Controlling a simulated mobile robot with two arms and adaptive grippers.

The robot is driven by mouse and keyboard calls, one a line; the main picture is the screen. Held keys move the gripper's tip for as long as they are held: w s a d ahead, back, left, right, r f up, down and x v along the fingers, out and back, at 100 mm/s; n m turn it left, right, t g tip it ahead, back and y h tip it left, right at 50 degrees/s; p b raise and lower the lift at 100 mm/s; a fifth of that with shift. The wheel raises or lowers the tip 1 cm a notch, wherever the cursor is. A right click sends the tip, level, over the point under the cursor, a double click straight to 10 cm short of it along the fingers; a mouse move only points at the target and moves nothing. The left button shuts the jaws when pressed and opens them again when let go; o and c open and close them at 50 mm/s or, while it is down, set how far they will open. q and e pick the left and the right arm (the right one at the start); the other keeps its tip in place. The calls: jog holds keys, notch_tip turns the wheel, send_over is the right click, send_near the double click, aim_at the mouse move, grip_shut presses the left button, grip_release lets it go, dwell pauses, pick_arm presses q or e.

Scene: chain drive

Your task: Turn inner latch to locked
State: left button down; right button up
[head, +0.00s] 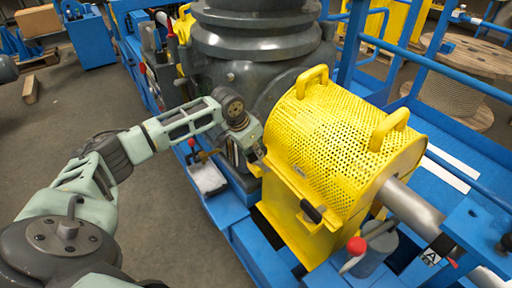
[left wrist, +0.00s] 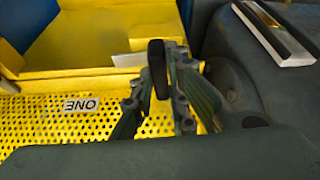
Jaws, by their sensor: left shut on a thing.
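The yellow perforated guard (head: 330,140) sits over the shaft and is closed down on its yellow base. My left gripper (head: 256,155) is at the guard's near-left end, beside the big grey machine housing. In the left wrist view the inner latch (left wrist: 157,66) shows as a black handle between the fingers of my left gripper (left wrist: 160,95), which are shut on it. The gripper mostly hides this latch in the head view. A second black latch handle (head: 311,211) is on the guard's front side, further right, slanted and untouched. My right gripper is not in view.
The grey housing (head: 255,45) stands close behind my gripper. A red-knobbed lever (head: 356,246) is at the front right. Blue rails (head: 420,60) are behind; open floor (head: 150,230) is at left.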

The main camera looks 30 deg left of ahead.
pick_arm(q)
jog(key=n+y+p, duration=0.1)
jog(key=n+p, duration=0.2)
jog(key=p, duration=0.1)
jog(key=n+y+p, duration=0.1)
jog(key=n+p, duration=0.1)
jog(key=p, duration=0.2)
jog(key=n+y+p, duration=0.1)
jog(key=n+p, duration=0.2)
jog(key=p, duration=0.2)
jog(key=shift+d+r+n, duration=0.3)
jog(key=shift+d, duration=0.05)
jog(key=n+g+y+p, duration=0.1)
jog(key=n+p, duration=0.1)
jog(key=n, duration=0.1)
jog(key=shift+w+f+n, duration=0.1)
jog(key=shift+n, duration=0.2)
jog(key=shift+w+f+n+g+y+p, duration=0.1)
jog(key=shift+n+g+y+p, duration=0.3)
jog(key=shift+n, duration=0.8)
jog(key=shift+n+g+y, duration=0.3)
jog(key=shift+n, duration=0.8)
jog(key=c, duration=1.7)
grip_release()
